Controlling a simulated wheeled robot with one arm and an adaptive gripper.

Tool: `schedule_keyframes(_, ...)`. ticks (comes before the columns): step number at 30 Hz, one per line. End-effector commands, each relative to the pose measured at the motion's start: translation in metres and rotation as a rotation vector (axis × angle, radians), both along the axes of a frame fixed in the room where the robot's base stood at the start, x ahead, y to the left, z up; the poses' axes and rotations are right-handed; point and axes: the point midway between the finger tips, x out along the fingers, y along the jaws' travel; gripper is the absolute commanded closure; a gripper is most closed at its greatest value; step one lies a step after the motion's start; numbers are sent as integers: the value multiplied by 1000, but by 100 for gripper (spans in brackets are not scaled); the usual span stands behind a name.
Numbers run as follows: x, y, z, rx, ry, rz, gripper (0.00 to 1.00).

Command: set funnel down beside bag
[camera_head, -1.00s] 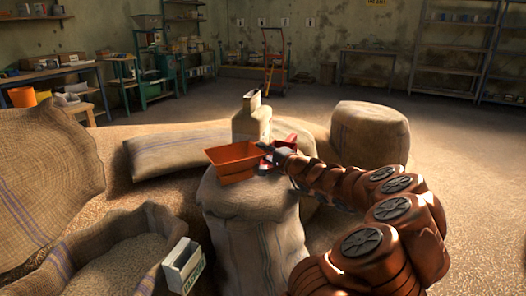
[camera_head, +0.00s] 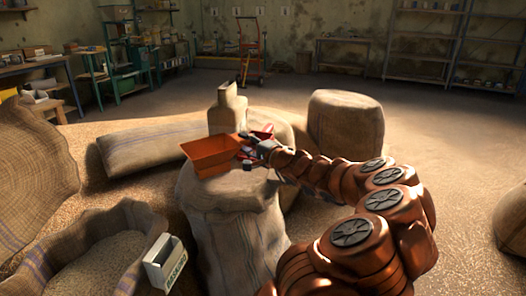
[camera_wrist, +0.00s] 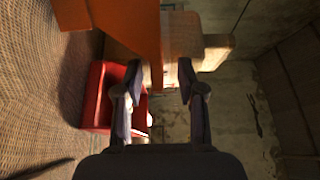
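The orange open-topped piece, which I take to be the funnel (camera_head: 210,155), rests on top of the standing burlap bag (camera_head: 240,225) in the head view. Its orange wall (camera_wrist: 145,25) fills the upper part of the wrist view. My gripper (camera_head: 256,143) is at its right side, level with its rim. In the wrist view my gripper (camera_wrist: 158,75) has its two fingers spread. The lower edge of the orange wall lies between them, with gaps at the sides. The funnel's underside is hidden.
A red box-like object (camera_wrist: 104,95) lies close beside my fingers. A tan bottle-shaped object (camera_head: 227,110) stands behind the funnel. More sacks (camera_head: 345,125) lie around, with an open grain sack and a small white box (camera_head: 166,262) at front left. Floor at right is mostly clear.

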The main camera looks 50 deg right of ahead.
Motion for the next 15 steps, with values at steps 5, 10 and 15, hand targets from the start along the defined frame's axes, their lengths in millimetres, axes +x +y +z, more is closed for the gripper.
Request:
schedule_keyframes(5,-23,3,1,1,0,0,61)
schedule_keyframes(10,-43,5,1,0,0,-3,61)
schedule_keyframes(15,-62,9,1,0,0,-1,61)
